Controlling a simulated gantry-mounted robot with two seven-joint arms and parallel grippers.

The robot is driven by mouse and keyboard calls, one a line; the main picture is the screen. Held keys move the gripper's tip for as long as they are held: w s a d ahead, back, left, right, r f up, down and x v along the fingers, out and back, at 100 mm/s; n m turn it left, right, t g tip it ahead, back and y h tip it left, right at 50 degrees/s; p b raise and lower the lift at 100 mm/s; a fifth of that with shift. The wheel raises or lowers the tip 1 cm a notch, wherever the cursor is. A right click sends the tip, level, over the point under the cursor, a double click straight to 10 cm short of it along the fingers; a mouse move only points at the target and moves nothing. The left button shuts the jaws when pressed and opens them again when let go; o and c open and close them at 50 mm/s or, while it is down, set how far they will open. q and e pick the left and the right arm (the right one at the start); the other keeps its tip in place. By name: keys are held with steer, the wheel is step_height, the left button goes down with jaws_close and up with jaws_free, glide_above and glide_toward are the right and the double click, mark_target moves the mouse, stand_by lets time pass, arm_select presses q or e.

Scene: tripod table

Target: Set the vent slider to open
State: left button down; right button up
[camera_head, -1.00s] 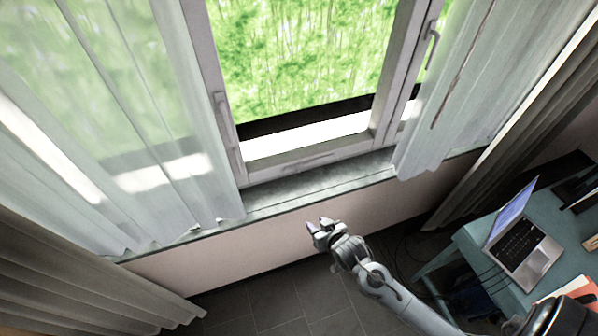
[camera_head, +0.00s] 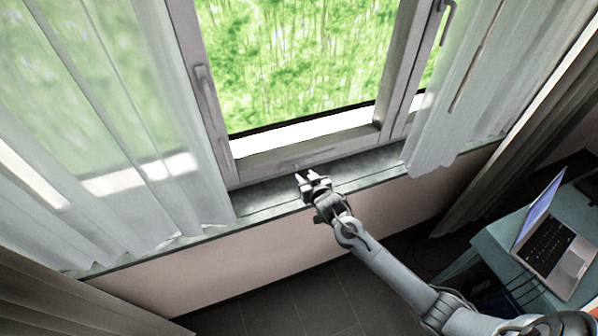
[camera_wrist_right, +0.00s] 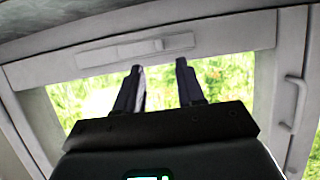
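My right gripper (camera_head: 304,177) is over the sill just in front of that rail. In the right wrist view my right gripper (camera_wrist_right: 157,72) shows two dark fingers spread apart with nothing between them. The fingertips look apart from the slider. My left gripper is not in view.
The window frame (camera_head: 208,125) has a handle on its left side (camera_head: 203,88). Sheer curtains hang left (camera_head: 120,120) and right (camera_head: 455,110). The stone sill (camera_head: 370,165) is clear. A teal desk (camera_head: 490,245) with a laptop (camera_head: 552,245) stands at right.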

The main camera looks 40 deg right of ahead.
mark_target(298, 168)
steer(key=shift+b+x, duration=0.5)
steer(key=shift+x, duration=2.95)
jaws_close()
